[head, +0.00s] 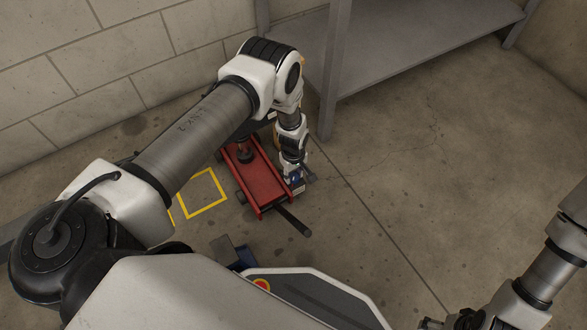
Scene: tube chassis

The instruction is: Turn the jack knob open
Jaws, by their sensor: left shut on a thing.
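The red floor jack (262,182) stands on the concrete floor, with a round dark saddle (246,155) toward its far end. A dark handle (295,222) sticks out at its near end. My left arm reaches over from the left and bends down. My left gripper (297,184) is at the right side of the jack's near end, shut on the jack knob, which its fingers mostly hide. My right gripper (462,320) is low at the bottom edge, away from the jack. Its fingers are too cut off to read.
A grey metal shelf (425,50) stands behind, its upright (334,75) near the jack's far right. A yellow square (204,211) is marked on the floor left of the jack. A dark blue object (243,257) is partly hidden near my base. The floor to the right is clear.

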